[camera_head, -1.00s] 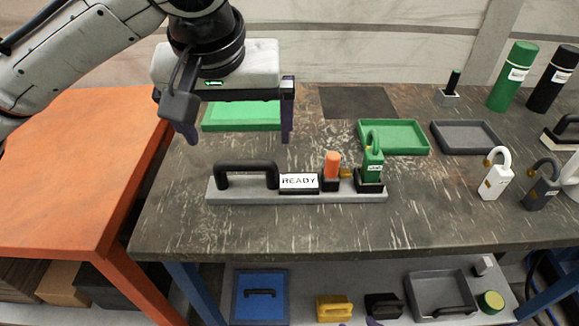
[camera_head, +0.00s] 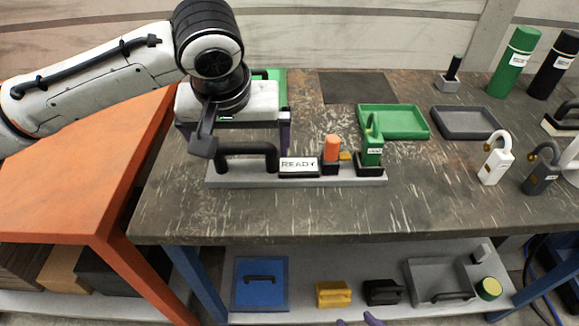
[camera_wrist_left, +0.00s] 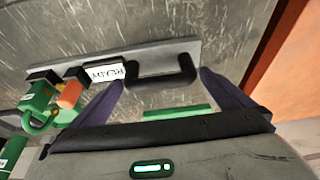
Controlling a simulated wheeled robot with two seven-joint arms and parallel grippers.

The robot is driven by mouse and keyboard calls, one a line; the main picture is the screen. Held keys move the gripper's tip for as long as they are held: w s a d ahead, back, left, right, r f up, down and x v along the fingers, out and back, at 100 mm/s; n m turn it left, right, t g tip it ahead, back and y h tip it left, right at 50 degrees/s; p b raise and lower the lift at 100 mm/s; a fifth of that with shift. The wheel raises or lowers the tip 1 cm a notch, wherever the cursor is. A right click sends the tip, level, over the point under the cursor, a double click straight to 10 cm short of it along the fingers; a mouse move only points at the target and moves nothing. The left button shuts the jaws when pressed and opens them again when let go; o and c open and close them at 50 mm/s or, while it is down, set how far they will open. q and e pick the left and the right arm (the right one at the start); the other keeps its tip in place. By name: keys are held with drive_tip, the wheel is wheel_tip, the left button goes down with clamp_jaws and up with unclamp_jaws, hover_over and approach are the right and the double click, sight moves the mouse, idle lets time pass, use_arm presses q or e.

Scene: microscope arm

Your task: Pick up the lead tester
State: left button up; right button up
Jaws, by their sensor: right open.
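A long grey board (camera_head: 300,178) lies on the dark bench, with a black handle (camera_head: 262,150), a READY plate (camera_head: 299,167), an orange plug (camera_head: 332,148) and a green padlock-shaped piece (camera_head: 372,148). I take this board as the lead tester; no label confirms it. My left gripper (camera_head: 238,143) is open over the handle end. In the left wrist view its purple fingers (camera_wrist_left: 158,84) stand wide, one toward each end of the handle (camera_wrist_left: 163,78); they do not grip it. Purple tips of my right gripper (camera_head: 358,320) show at the bottom edge, mostly hidden.
A green tray (camera_head: 394,109) and a grey tray (camera_head: 440,130) lie behind the board. White (camera_head: 494,170) and dark (camera_head: 541,182) padlocks stand at right. Green (camera_head: 513,62) and black (camera_head: 551,68) cylinders stand behind. The bench front is clear. An orange table (camera_head: 60,200) adjoins left.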

use_arm(q)
drive_tip(key=c, duration=1.7)
drive_tip(key=shift+w+d+r, duration=0.1)
drive_tip(key=shift+r, duration=0.5)
drive_tip(key=shift+c, duration=0.2)
wheel_tip(320, 180, up, 9)
drive_tip(key=p, duration=0.1)
use_arm(e)
drive_tip(key=shift+s+d+r, duration=0.1)
drive_tip(key=shift+s+r, duration=0.1)
drive_tip(key=shift+r, duration=0.05)
use_arm(q)
drive_tip(key=shift+f+b, duration=1.45)
drive_tip(key=shift+f, duration=2.9)
use_arm(e)
drive_tip(key=shift+f, duration=1.6)
use_arm(q)
drive_tip(key=shift+f, duration=0.55)
use_arm(e)
drive_tip(key=shift+f, duration=0.1)
use_arm(q)
drive_tip(key=shift+f, duration=0.15)
use_arm(e)
drive_tip(key=shift+c, duration=0.4)
